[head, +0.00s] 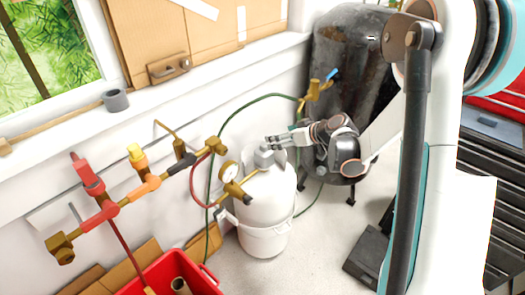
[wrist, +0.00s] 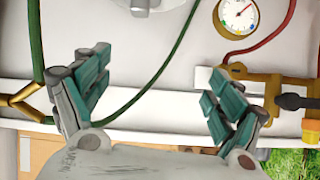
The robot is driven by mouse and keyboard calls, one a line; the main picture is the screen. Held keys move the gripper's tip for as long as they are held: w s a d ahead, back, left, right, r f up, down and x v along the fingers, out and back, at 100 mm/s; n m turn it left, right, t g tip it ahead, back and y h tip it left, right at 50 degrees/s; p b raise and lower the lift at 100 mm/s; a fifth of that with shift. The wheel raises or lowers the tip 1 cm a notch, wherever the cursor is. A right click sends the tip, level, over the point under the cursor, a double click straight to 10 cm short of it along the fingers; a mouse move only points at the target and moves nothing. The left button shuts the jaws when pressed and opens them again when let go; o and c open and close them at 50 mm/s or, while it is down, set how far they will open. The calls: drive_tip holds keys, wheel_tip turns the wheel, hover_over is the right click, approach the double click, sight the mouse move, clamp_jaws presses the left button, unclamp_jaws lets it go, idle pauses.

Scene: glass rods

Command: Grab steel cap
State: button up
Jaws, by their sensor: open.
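The steel cap (head: 264,158) is a small grey fitting on top of the white tank (head: 266,200) in the head view. In the wrist view, a grey metal part (wrist: 143,5), which looks like the cap, is cut off by the top edge. My gripper (head: 273,142) is just above and beside the cap in the head view; I cannot tell whether they touch. In the wrist view my gripper (wrist: 158,65) has its two teal-padded fingers wide apart, with nothing between them.
A pressure gauge (head: 229,171) with brass fittings sits left of the tank; it also shows in the wrist view (wrist: 238,14). Green and red hoses run close by. A dark rusty tank (head: 345,60) stands behind. A red bin (head: 165,272) is at the lower left.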

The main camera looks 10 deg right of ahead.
drive_tip(key=n+t+y, duration=0.1)
drive_tip(key=n, duration=0.1)
approach(269, 152)
drive_tip(key=d, duration=0.1)
drive_tip(key=shift+t, duration=0.3)
drive_tip(key=b+x, duration=0.1)
drive_tip(key=x, duration=0.6)
drive_tip(key=shift+w+a+f+b, duration=0.1)
drive_tip(key=shift+a+f+b, duration=0.2)
drive_tip(key=shift+a, duration=0.1)
drive_tip(key=shift+s+a+b+x, duration=0.15)
drive_tip(key=shift+b+x, duration=0.55)
drive_tip(key=shift+x, duration=0.7)
drive_tip(key=shift+s+a+b+x, duration=0.15)
drive_tip(key=shift+b+x, duration=0.5)
drive_tip(key=shift+x, duration=0.75)
drive_tip(key=shift+c, duration=0.6)
drive_tip(key=c, duration=1.1)
